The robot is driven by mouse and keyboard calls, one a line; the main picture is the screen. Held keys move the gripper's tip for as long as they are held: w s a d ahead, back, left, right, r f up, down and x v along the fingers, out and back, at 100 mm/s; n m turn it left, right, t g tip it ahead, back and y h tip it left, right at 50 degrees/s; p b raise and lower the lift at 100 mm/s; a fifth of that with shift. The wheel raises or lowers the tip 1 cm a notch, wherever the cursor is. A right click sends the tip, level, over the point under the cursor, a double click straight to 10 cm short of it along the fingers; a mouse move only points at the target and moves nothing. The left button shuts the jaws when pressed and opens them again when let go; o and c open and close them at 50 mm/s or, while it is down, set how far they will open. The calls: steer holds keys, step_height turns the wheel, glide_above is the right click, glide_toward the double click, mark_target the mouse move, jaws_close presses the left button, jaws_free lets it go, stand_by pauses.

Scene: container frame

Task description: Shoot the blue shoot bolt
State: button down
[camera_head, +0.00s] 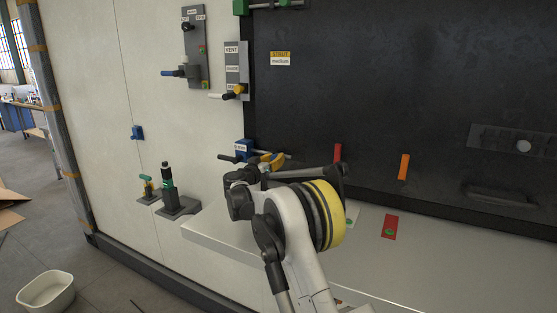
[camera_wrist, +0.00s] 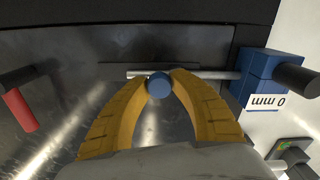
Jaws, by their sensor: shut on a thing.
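The blue shoot bolt has a blue housing (camera_head: 243,147) on the pale wall beside the dark panel's left edge. In the wrist view, the housing (camera_wrist: 258,72) is at the right, with a white label and a dark cylinder on its far side. A metal rod (camera_wrist: 215,74) runs from it to the left, across the dark surface. A round blue knob (camera_wrist: 159,86) stands on the rod. My gripper (camera_wrist: 159,82) has its yellow fingers closed around this knob. In the head view, my gripper (camera_head: 271,160) is just right of the housing; the knob is hidden there.
A green bolt (camera_head: 241,6) is at the top edge. Handle panels (camera_head: 195,45) and a vent switch plate (camera_head: 237,70) are above the blue bolt. A pale ledge (camera_head: 210,238) lies below my arm. Red (camera_head: 390,227) and orange (camera_head: 404,167) pieces are to the right.

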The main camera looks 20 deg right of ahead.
steer(key=c, duration=1.4)
jaws_free()
steer(key=shift+w+a+r, duration=0.1)
steer(key=shift+a+r, duration=0.05)
steer(key=o, duration=0.3)
steer(key=shift+w+a, duration=0.1)
steer(key=v, duration=1.2)
